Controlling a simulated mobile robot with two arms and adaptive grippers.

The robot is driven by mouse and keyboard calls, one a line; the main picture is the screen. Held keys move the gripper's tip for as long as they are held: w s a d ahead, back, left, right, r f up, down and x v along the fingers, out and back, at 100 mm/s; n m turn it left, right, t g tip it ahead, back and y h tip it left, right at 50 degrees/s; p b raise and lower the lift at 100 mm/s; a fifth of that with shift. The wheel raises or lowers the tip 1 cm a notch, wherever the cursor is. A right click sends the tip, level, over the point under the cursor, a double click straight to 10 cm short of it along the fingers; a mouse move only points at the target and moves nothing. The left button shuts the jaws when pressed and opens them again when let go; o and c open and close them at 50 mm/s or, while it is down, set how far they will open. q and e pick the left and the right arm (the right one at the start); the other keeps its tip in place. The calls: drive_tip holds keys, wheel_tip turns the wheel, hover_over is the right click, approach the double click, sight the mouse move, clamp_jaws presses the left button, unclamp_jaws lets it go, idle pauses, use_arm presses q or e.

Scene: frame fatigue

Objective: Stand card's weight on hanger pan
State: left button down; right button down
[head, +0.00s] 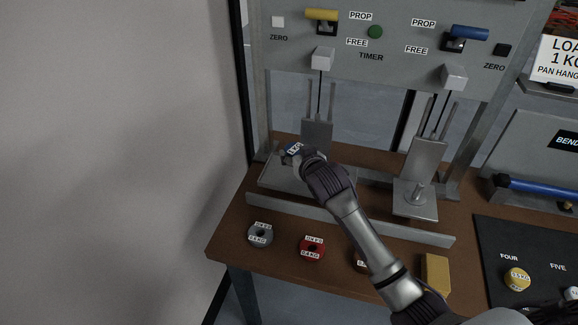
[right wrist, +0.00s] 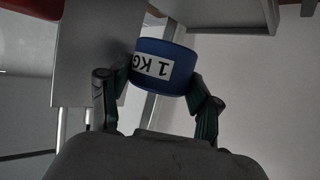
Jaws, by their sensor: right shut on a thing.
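My right gripper (head: 303,158) is shut on a blue weight (head: 292,149) labelled 1 KG, held over the left hanger pan (head: 272,175). In the right wrist view the weight (right wrist: 150,69) sits between the two fingers (right wrist: 160,88), its label upside down. The gripper and arm hide part of the left pan; whether the weight touches it I cannot tell. The right hanger pan (head: 402,205) has a short upright peg. A white card (head: 560,58) at the upper right reads "LOA… 1 K… PAN HANG…", cut by the frame edge. My left gripper is not in view.
A grey weight (head: 260,245), a red weight (head: 312,258) and a partly hidden one lie on the brown bench's front. A yellow block (head: 435,272) stands right of my arm. The grey panel (head: 395,50) has yellow and blue levers above. A black mat (head: 500,240) lies right.

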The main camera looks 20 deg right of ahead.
sight(289, 176)
drive_tip(key=shift+w+a+f, duration=0.25)
drive_tip(key=shift+w+a, duration=0.15)
drive_tip(key=shift+a, duration=0.1)
drive_tip(key=shift+w+a+f, duration=0.2)
drive_tip(key=shift+w+a, duration=0.2)
drive_tip(key=shift+a, duration=0.1)
drive_tip(key=shift+f, duration=2)
drive_tip(key=shift+f, duration=0.1)
drive_tip(key=c, duration=0.6)
unclamp_jaws()
drive_tip(key=shift+s+f, duration=0.1)
drive_tip(key=shift+f, duration=0.15)
drive_tip(key=o, duration=0.4)
drive_tip(key=shift+c, duration=0.2)
drive_tip(key=shift+r, duration=0.2)
drive_tip(key=shift+s, duration=0.4)
drive_tip(key=v, duration=1.1)
